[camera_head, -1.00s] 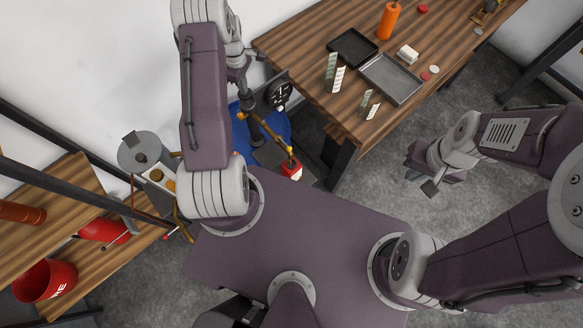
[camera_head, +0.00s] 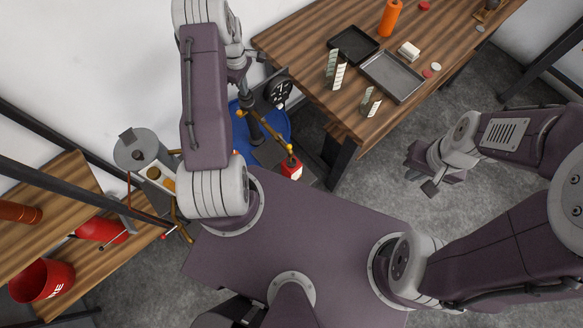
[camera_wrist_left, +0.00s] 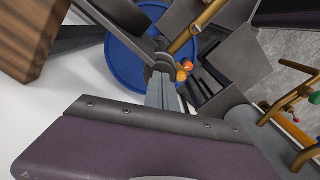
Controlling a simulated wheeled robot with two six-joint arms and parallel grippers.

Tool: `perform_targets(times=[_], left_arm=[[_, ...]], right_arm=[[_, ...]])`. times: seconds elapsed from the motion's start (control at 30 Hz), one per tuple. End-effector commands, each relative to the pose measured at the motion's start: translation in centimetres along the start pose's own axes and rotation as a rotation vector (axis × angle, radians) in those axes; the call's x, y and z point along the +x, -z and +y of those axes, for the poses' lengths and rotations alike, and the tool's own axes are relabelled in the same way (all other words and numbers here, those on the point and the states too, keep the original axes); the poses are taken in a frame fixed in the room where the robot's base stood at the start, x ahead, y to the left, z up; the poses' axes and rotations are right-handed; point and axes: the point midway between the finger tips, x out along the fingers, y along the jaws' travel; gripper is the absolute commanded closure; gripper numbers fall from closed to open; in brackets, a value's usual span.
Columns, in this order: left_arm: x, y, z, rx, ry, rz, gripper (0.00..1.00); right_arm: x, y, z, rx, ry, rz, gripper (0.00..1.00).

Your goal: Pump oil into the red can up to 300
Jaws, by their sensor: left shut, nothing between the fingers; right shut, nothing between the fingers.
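A small red can (camera_head: 291,170) stands below the lower end of a brass pipe (camera_head: 274,132) in the head view. The pipe belongs to a pump beside a blue round drum or tray (camera_head: 283,118); the blue rim also shows in the left wrist view (camera_wrist_left: 122,62). A black dial-like disc (camera_head: 278,92) with pale marks is beside the pump; its reading is too small to tell. My left gripper (camera_head: 241,75) is shut and empty near the pump, partly hidden by my arm. My right gripper (camera_head: 424,180) is shut and empty over the floor at right.
A wooden table (camera_head: 300,62) at the back holds trays, pale upright cards and an orange bottle (camera_head: 390,18). At left, a wooden shelf (camera_head: 60,180) holds a red bucket (camera_head: 42,280), near a grey-lidded machine (camera_head: 140,150). Grey floor is clear around my right gripper.

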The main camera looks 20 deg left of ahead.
Motion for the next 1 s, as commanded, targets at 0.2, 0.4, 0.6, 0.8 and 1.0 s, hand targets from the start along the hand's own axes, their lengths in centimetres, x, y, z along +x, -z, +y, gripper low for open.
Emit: perform_targets(times=[0.2,0.4,0.6,0.8,1.0], left_arm=[[0.6,-0.1,-0.1,0.000,0.004,-0.002,1.00],[-0.5,-0.1,-0.1,0.000,0.004,-0.002,1.00],[-2.8,-0.1,-0.1,0.000,0.004,-0.002,1.00],[-5.1,0.0,-0.1,0.000,0.002,-0.001,1.00],[-7.3,0.0,-0.1,0.000,0.002,-0.001,1.00]], right_arm=[[0.4,-0.1,0.0,0.000,0.000,0.000,1.00],[-0.5,0.1,0.0,0.000,0.000,0.000,1.00],[-2.1,0.2,0.0,0.000,0.000,0.000,1.00],[-3.6,0.4,-0.1,0.000,0.000,0.000,1.00],[-5.2,0.5,-0.1,0.000,0.000,0.000,1.00]])
